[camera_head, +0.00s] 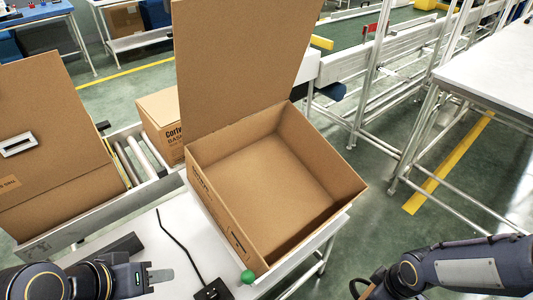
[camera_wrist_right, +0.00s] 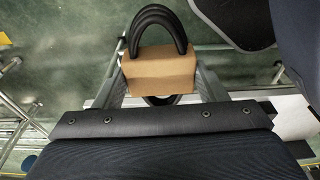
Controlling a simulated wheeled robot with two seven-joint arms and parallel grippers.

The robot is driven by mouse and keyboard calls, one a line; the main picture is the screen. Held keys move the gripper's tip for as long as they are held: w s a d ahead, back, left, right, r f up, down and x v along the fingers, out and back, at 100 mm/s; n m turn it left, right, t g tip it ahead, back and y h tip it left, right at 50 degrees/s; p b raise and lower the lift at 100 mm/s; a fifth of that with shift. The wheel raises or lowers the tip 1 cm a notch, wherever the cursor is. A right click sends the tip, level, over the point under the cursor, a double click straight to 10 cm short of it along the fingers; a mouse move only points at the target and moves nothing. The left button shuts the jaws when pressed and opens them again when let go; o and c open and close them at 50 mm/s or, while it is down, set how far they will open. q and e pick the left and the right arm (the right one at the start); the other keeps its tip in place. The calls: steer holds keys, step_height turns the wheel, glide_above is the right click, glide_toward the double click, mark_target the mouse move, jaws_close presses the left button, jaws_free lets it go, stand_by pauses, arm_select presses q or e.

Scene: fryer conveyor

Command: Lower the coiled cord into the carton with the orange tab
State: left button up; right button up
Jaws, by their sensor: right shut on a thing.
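In the right wrist view my right gripper (camera_wrist_right: 158,92) is shut on the coiled cord (camera_wrist_right: 158,20), a black loop with a brown band around it. In the head view my right arm is at the lower right, beyond the carton's right side; a dark loop shows at its tip, and its fingers are hidden. An open, empty carton (camera_head: 352,180) stands in the middle with one flap raised. Another carton (camera_head: 60,195) at the left has a raised flap and a small orange mark (camera_head: 10,184). My left gripper (camera_head: 150,278) is low at the left, holding nothing visible; its jaw gap is unclear.
The middle carton rests on a white table (camera_head: 180,225) with a green ball (camera_head: 248,277) and a black cable device (camera_head: 212,291) near its front. A closed box (camera_head: 160,115) stands behind, beside rollers (camera_head: 128,162). A white table (camera_head: 495,75) is at the right.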

steer(key=w+a+r+p, duration=0.8)
steer(key=w+r, duration=0.1)
steer(key=w, duration=0.3)
steer(key=w+a+r+p, duration=0.8)
steer(key=w+a+r, duration=0.1)
steer(key=w, duration=0.2)
steer(key=w+a+r+p, duration=0.7)
steer(key=w+a+r, duration=0.1)
steer(key=w, duration=0.4)
steer(key=shift+w+a+r+p, duration=0.3)
steer(key=shift+r+p, duration=0.1)
steer(key=shift+r, duration=0.1)
steer(key=shift+f+b, duration=8.3)
steer(key=shift+f, duration=3.6)
